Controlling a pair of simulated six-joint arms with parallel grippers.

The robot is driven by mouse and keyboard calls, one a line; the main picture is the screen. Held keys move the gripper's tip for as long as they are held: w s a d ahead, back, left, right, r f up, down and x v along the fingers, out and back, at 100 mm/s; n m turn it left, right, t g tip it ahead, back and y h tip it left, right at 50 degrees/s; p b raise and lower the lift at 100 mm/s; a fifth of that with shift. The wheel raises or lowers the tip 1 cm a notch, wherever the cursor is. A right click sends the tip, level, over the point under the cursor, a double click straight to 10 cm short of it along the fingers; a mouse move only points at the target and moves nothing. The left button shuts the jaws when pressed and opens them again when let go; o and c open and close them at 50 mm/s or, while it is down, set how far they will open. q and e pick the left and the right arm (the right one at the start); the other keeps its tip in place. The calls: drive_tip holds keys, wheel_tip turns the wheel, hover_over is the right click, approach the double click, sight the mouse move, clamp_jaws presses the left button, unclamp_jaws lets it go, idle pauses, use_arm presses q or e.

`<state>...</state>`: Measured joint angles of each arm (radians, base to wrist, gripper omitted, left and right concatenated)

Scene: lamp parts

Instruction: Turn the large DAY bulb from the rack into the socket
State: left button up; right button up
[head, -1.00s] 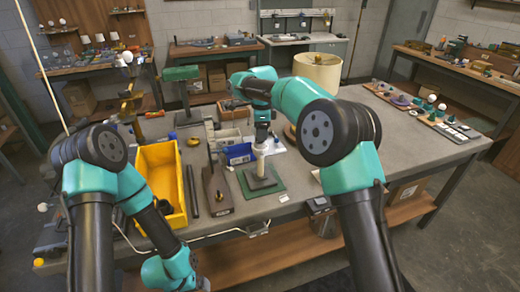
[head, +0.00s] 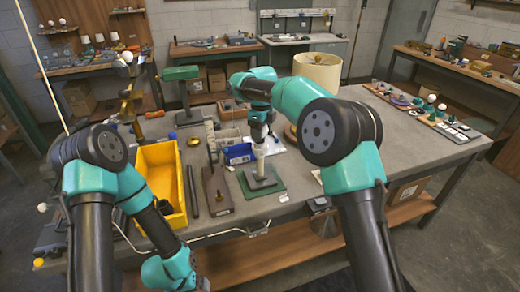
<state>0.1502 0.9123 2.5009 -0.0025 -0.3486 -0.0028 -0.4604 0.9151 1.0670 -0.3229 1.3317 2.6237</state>
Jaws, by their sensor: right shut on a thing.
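My right gripper (head: 259,141) points straight down over the pale upright lamp stem (head: 260,167). It is shut on what I take to be the large DAY bulb, which is too small and covered to make out. The stem stands upright on a dark square base (head: 262,184). The socket at its top is hidden by the gripper, so I cannot tell how the bulb sits in it. My left arm hangs low at the left front; its gripper is out of view.
The lamp base rests on a green mat (head: 277,194). A yellow bin (head: 145,166), a dark stand plate (head: 217,192) and a blue bin (head: 238,154) lie to the left. A cream lampshade (head: 318,70) stands behind. Small parts line the right table edge.

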drive_tip(key=m, duration=0.4)
drive_tip(key=shift+s+f, duration=0.1)
drive_tip(key=o, duration=0.8)
drive_tip(key=shift+c, duration=0.2)
drive_tip(key=n, duration=0.7)
